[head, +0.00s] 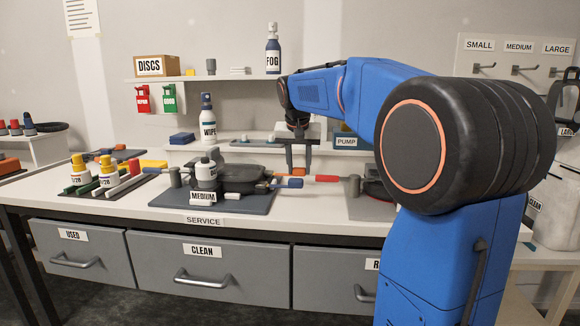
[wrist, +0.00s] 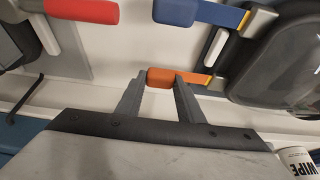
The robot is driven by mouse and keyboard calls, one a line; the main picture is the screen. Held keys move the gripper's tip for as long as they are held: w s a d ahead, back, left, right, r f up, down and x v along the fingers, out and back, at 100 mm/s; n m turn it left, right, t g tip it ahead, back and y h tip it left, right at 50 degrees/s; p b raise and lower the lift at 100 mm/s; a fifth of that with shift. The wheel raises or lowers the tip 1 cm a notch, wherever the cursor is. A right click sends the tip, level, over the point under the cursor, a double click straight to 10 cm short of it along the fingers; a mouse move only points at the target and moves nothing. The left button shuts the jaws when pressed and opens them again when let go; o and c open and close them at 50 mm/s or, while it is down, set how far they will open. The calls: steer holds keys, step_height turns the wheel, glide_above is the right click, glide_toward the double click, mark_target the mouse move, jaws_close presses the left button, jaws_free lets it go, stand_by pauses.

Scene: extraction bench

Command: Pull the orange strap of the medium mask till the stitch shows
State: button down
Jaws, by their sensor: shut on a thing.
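The medium mask (head: 240,176) is a dark grey piece on a blue-grey mat behind the MEDIUM label (head: 203,197). Its orange strap (head: 291,171) sticks out from its right side. In the wrist view the strap's orange end (wrist: 160,73) lies between the fingertips, and its band runs right to a metal buckle beside the mask (wrist: 285,65). My gripper (head: 299,168) points down and is shut on the orange strap; it also shows in the wrist view (wrist: 160,80). The fingers hide part of the strap.
A blue strap end (head: 290,183) lies just in front of the orange one. A red-ended strap (head: 328,178) of another mask points in from the right. The PUMP box (head: 347,141) sits behind.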

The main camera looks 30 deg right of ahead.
steer(key=c, duration=1.5)
jaws_free()
steer(key=shift+r, duration=0.15)
steer(key=v, duration=1.7)
steer(key=shift+s+r, duration=0.1)
